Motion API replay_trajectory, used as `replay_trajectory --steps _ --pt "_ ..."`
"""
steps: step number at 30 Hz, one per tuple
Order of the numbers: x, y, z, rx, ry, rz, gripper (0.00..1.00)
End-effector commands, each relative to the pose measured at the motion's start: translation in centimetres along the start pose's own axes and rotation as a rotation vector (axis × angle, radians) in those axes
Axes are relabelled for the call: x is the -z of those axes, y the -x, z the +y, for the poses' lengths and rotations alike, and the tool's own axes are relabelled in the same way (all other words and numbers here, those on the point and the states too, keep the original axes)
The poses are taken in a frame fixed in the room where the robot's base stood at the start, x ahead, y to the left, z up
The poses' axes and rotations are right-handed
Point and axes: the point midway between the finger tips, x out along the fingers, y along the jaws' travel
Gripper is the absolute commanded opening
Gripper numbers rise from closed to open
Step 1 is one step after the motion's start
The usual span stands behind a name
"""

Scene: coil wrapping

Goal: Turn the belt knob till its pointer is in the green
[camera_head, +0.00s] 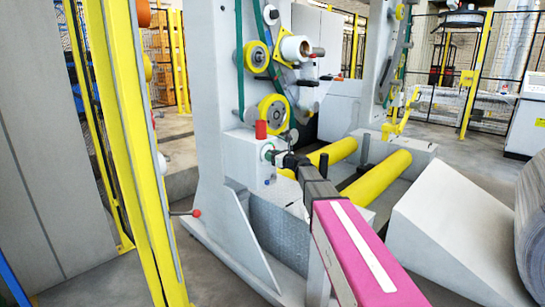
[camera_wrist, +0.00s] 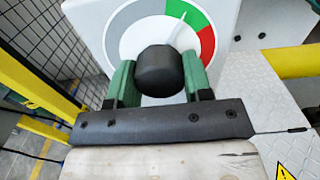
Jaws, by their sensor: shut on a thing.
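The black belt knob (camera_wrist: 159,71) sits in the middle of a round dial (camera_wrist: 126,40) with grey, green and red sectors. A thin pale pointer (camera_wrist: 183,32) slants up and right from the knob, and its tip reaches the green sector (camera_wrist: 188,14), on the side toward the red. My gripper (camera_wrist: 159,84) has one green finger on each side of the knob and is shut on it. In the head view my gripper (camera_head: 271,156) reaches the face of a white box (camera_head: 245,155); the knob is mostly hidden there.
A red cylinder (camera_head: 261,129) stands on top of the box. Yellow-rimmed rollers (camera_head: 272,110) are above it, and yellow bars (camera_head: 378,178) extend to the right. A yellow post (camera_head: 124,150) rises at the left, with a red-tipped lever (camera_head: 196,213) beside it.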

Motion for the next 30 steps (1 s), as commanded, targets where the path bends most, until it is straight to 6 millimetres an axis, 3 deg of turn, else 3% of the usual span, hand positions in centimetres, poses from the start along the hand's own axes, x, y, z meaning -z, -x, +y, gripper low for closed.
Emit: replay_trajectory --steps 22,23,24,30 --pt "0.17 0.13 0.07 0.000 -0.081 0.003 0.22" --pt "0.17 0.13 0.07 0.000 -0.081 0.003 0.56" --pt "0.16 0.12 0.07 0.000 -0.081 0.003 0.69" --pt "0.08 0.07 0.04 0.000 -0.081 0.002 0.71"
